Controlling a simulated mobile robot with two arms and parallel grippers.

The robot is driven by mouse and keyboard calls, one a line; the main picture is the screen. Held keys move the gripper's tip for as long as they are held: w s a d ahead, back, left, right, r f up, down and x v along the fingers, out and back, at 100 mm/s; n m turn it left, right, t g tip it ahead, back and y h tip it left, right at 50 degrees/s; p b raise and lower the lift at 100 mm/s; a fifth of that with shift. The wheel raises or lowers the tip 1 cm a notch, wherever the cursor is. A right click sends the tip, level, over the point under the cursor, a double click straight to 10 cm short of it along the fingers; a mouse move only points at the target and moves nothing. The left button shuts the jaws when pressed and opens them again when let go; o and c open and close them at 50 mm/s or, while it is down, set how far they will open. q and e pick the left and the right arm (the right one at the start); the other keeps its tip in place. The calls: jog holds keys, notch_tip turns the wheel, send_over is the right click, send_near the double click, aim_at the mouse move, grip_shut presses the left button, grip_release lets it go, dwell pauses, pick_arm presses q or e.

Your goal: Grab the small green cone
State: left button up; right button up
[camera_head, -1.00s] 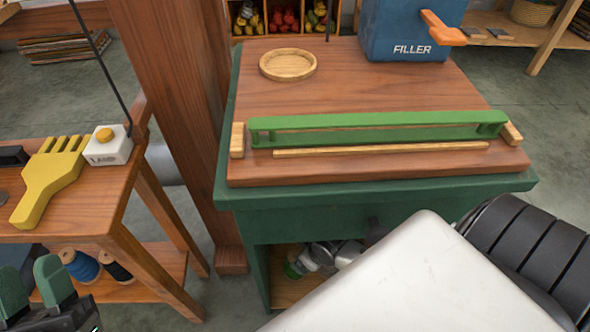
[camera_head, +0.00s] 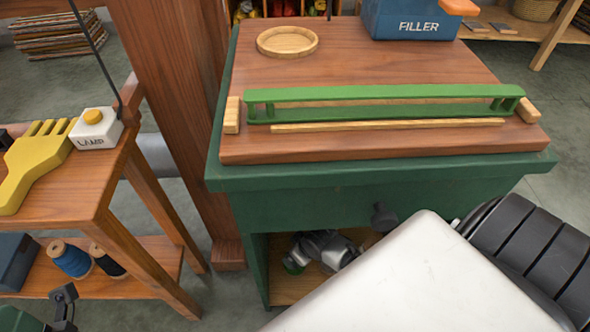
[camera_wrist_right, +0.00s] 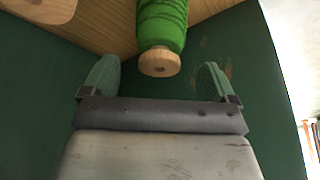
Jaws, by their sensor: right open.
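The small green cone (camera_wrist_right: 163,22) is wound with green wool and has a round wooden end. In the right wrist view it lies on a wooden shelf at the top, its wooden end pointing at me. My right gripper (camera_wrist_right: 160,82) is open, with a green-padded finger on either side of that end; nothing is gripped.
The green cabinet (camera_head: 370,195) surrounds the shelf. Another pale wooden piece (camera_wrist_right: 45,8) is at the wrist view's top left. A green rack (camera_head: 385,93) and wooden dish (camera_head: 287,42) are on top. A table (camera_head: 75,180) with a yellow comb (camera_head: 35,165) stands left.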

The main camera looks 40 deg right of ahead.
jog(key=b+x, duration=0.2)
jog(key=x, duration=0.1)
jog(key=shift+w+f, duration=0.25)
jog(key=shift+w, duration=0.05)
jog(key=c, duration=1.4)
jog(key=shift+r, duration=0.15)
